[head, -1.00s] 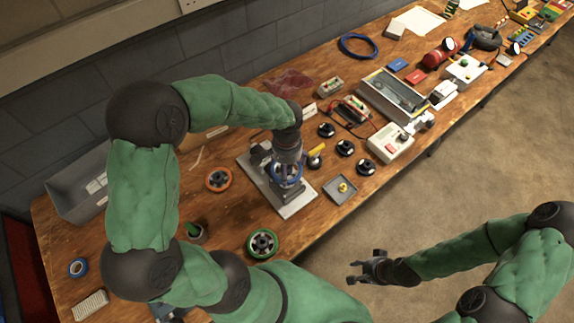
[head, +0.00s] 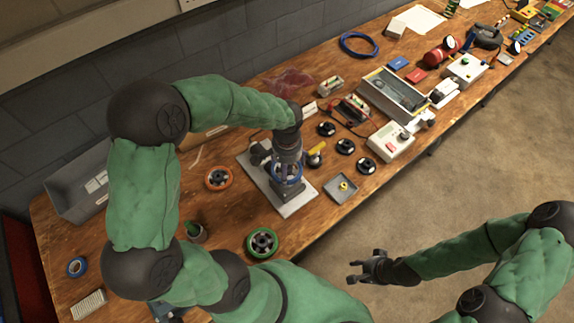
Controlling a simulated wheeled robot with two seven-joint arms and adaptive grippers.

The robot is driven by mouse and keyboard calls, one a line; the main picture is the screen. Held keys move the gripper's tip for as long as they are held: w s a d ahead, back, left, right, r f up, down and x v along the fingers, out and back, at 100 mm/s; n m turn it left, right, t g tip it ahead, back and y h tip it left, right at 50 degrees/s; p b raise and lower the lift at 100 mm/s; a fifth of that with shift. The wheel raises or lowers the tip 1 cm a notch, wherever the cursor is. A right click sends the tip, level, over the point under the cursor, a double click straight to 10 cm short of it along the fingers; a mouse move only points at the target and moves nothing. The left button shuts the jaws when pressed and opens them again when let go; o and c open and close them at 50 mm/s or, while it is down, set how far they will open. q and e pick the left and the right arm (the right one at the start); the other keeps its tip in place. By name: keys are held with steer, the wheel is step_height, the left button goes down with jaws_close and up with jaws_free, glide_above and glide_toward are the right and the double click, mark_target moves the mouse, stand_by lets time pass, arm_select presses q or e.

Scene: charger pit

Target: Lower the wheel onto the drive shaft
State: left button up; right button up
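A blue-rimmed wheel (head: 289,178) is at my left gripper (head: 287,166), above the grey base plate (head: 294,207) of the stand. The gripper points down over the wheel and covers much of it. Its fingers are too hidden to tell whether they are shut on the wheel. The drive shaft cannot be made out behind the gripper and wheel. An orange-rimmed wheel (head: 218,178) and a green-rimmed wheel (head: 262,242) lie flat on the bench. My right gripper (head: 356,271) is open and empty, over the floor in front of the bench.
Several black knobs (head: 345,146) and a grey tray with a yellow part (head: 340,189) lie right of the stand. A white box with a red button (head: 390,142) stands farther right. A grey bin (head: 76,188) is at the left. Bare wood shows between the orange and green wheels.

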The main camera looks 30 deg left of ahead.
arm_select(q)
steer(key=shift+f+b, duration=1.85)
steer(key=shift+f, duration=0.75)
stand_by(1.3)
steer(key=o, duration=1)
steer(key=shift+r, duration=0.1)
steer(key=shift+r+p, duration=2.35)
steer(key=shift+r, duration=0.55)
